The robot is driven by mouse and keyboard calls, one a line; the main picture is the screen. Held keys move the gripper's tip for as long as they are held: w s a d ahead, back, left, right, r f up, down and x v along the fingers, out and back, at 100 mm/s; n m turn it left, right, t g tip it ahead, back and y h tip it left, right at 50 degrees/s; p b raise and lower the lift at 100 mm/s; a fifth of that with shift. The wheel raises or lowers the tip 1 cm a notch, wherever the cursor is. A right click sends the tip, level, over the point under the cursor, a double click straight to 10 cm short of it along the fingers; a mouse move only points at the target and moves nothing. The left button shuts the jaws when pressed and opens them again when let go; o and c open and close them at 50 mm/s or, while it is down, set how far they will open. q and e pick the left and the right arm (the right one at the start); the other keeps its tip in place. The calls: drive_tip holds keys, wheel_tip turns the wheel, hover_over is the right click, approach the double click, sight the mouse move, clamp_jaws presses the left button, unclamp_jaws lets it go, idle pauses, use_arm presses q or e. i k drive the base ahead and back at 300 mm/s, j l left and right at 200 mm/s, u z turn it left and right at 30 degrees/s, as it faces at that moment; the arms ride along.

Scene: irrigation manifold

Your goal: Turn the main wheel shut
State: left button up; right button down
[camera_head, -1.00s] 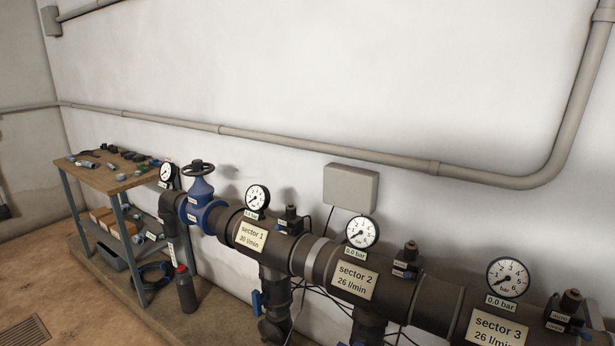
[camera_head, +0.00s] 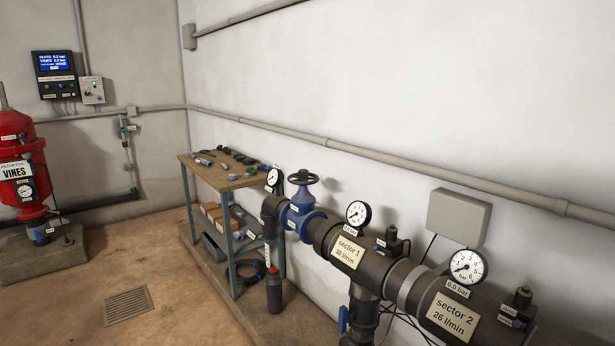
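The main wheel (camera_head: 303,177) is a dark handwheel on top of a blue valve (camera_head: 301,212), at the left end of the thick dark pipe manifold (camera_head: 400,281). Nothing touches the wheel. How far it is turned cannot be told. A gauge (camera_head: 273,178) stands just left of the wheel. Another gauge (camera_head: 358,214) sits on the pipe at sector 1, and a gauge (camera_head: 467,266) at sector 2 has a 0.0 bar label below it. Neither of my grippers shows in the view.
A workbench (camera_head: 222,176) with loose fittings stands behind and left of the valve. A dark bottle with a red top (camera_head: 274,290) stands on the floor before it. A red filter tank (camera_head: 22,175) is far left. Open floor with a drain grate (camera_head: 126,305) lies between.

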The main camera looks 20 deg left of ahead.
sight(302, 176)
drive_tip(key=i+j, duration=0.2)
drive_tip(key=j, duration=0.15)
drive_tip(key=i+j+z, duration=0.1)
drive_tip(key=i+j, duration=0.35)
drive_tip(key=j, duration=0.3)
drive_tip(key=i+j+z, duration=0.1)
drive_tip(key=j, duration=0.25)
drive_tip(key=i+j, duration=0.3)
drive_tip(key=i+j+z, duration=0.1)
drive_tip(key=j, duration=0.4)
drive_tip(key=i, duration=0.05)
